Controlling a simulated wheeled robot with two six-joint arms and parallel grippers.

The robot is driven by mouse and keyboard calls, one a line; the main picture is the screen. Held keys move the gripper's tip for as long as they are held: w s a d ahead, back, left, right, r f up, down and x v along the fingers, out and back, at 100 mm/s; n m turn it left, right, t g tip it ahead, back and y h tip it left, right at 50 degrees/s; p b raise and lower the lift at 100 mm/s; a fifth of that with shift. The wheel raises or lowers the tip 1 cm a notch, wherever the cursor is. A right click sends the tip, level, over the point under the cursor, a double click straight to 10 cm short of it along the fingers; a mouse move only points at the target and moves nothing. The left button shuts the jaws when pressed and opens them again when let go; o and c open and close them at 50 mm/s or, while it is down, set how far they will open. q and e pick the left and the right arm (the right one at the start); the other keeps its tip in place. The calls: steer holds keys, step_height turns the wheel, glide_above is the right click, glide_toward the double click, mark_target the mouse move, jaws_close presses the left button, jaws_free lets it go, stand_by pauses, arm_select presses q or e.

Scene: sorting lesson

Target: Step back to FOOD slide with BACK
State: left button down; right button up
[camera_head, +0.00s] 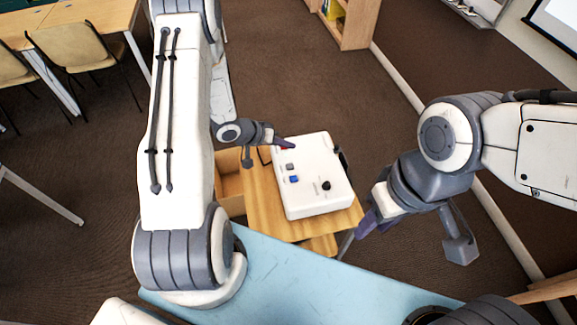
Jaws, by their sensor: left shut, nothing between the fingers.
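A white control box (318,195) lies on a small wooden stand. On its top are a grey button (290,166), a blue button (294,179), a black knob (325,186) and a bit of red (284,148) at the far left corner. Labels are too small to read, so I cannot tell which button is BACK. My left gripper (288,142) is shut and empty, its tip over the far left corner beside the red part; I cannot tell if it touches. My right gripper (367,222) hangs right of the box, apart from it; its fingers are unclear.
The wooden stand (262,200) has an open compartment at its left. A pale blue table surface (300,285) is in front. A screen edge (556,28) shows at the top right, its slide unseen. Chairs (75,48), desks (100,12) and a shelf (357,25) stand farther back.

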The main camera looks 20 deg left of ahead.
arm_select(q)
steer(key=b, duration=0.7)
glide_above(287, 167)
step_height(287, 167, down, 7)
steer(key=shift+s+r, duration=0.15)
steer(key=shift+r, duration=0.05)
steer(key=shift+f, duration=0.9)
steer(key=shift+f+b, duration=0.1)
steer(key=shift+b, duration=0.2)
stand_by(0.3)
steer(key=shift+f, duration=0.3)
steer(key=shift+f, duration=0.45)
stand_by(0.6)
steer(key=shift+r, duration=0.1)
steer(key=shift+r+p, duration=0.7)
steer(key=shift+r, duration=0.05)
